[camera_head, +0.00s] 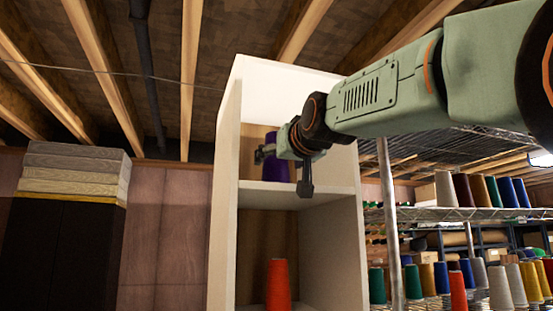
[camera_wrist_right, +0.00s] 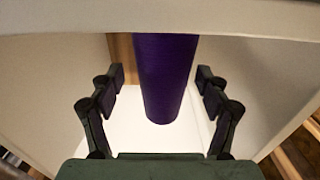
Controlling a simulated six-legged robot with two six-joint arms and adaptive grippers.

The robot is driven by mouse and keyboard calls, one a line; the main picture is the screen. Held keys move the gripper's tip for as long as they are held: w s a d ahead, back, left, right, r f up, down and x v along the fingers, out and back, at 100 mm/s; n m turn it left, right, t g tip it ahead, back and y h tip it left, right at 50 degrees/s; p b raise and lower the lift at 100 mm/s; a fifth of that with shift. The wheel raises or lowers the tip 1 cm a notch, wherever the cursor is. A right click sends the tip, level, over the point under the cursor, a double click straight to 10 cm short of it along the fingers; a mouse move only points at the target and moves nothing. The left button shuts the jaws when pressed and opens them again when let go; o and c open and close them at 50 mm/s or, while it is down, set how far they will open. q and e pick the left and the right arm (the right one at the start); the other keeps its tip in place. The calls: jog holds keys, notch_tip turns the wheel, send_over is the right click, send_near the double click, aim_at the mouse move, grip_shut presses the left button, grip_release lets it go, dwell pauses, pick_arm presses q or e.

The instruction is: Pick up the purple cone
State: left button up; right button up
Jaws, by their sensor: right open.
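The purple cone (camera_head: 277,171) stands on the upper shelf of a white cabinet in the head view, partly hidden behind my right gripper (camera_head: 282,167). In the right wrist view the purple cone (camera_wrist_right: 165,75) stands between and beyond the fingers of my right gripper (camera_wrist_right: 160,92). The fingers are spread wide, with a gap on each side of the cone, and hold nothing. My left gripper is in neither view.
The white cabinet (camera_head: 226,175) has side walls around the cone and a shelf edge (camera_head: 330,190) below it. An orange cone (camera_head: 278,285) stands in the lower compartment. Wire racks (camera_head: 470,214) with several cones are at right. Stacked boards (camera_head: 75,170) are at left.

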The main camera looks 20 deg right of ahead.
jog(key=shift+w+a+f, duration=0.1)
jog(key=shift+a, duration=0.1)
jog(key=shift+c, duration=0.5)
jog(key=shift+w+a+f, duration=0.1)
jog(key=shift+w, duration=0.15)
jog(key=c, duration=0.6)
jog(key=shift+s+d, duration=0.25)
jog(key=c, duration=0.3)
jog(key=shift+a, duration=0.15)
jog(key=c, duration=0.3)
jog(key=shift+w+a, duration=0.1)
jog(key=shift+w, duration=0.1)
jog(key=shift+c, duration=0.2)
jog(key=shift+s+d+r, duration=0.1)
jog(key=shift+d+r, duration=0.1)
jog(key=shift+r, duration=0.35)
notch_tip(320, 180, up, 8)
jog(key=p, duration=0.3)
jog(key=shift+a+r+p, duration=0.1)
jog(key=shift+r+p, duration=0.15)
jog(key=shift+p, duration=0.1)
jog(key=shift+r, duration=0.3)
jog(key=shift+s, duration=0.1)
